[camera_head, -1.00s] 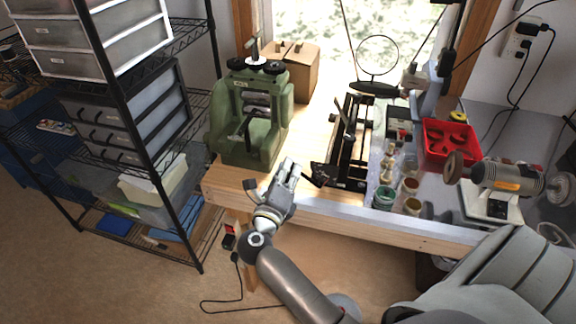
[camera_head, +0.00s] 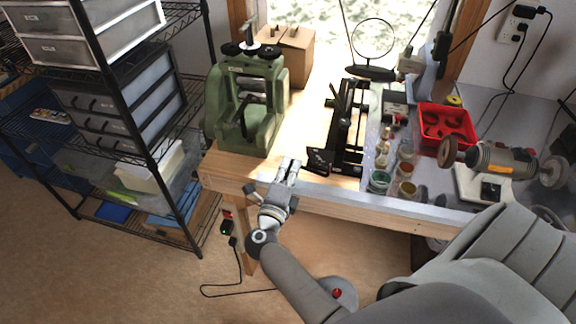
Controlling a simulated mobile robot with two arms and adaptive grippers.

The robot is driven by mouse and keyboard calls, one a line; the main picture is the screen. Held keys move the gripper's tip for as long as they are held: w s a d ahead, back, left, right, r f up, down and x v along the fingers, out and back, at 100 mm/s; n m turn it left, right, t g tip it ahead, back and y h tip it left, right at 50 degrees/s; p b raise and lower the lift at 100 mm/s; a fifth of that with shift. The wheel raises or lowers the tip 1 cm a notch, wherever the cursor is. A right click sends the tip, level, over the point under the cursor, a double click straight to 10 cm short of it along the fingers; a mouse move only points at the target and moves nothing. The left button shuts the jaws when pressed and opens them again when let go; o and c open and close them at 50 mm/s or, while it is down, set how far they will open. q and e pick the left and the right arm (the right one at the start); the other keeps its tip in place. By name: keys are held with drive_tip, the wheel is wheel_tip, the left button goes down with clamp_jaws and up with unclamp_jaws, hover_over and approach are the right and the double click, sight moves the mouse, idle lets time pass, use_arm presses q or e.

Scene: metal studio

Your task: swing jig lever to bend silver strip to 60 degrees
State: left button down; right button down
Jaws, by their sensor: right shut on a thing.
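My right gripper (camera_head: 291,168) is at the front edge of the bench, pointing away from me. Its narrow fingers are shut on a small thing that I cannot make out. A black frame-like device (camera_head: 347,128), which may be the jig, stands on the bench just right of and beyond the gripper. A flat dark piece (camera_head: 318,161) is at its near left end; the gripper looks apart from it. I cannot pick out the lever or the silver strip with certainty. My left gripper is not in view.
A green rolling mill (camera_head: 230,115) stands left on the wooden bench, with a cardboard box (camera_head: 298,58) behind it. Small jars (camera_head: 380,181), a red tray (camera_head: 447,141) and a grinder motor (camera_head: 505,160) are on the right. A black wire shelf (camera_head: 153,160) stands at the left.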

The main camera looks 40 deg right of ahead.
drive_tip(key=shift+s+d+f, duration=0.1)
drive_tip(key=shift+s+f, duration=0.05)
drive_tip(key=shift+f, duration=0.05)
idle(0.4)
drive_tip(key=c, duration=1.3)
unclamp_jaws()
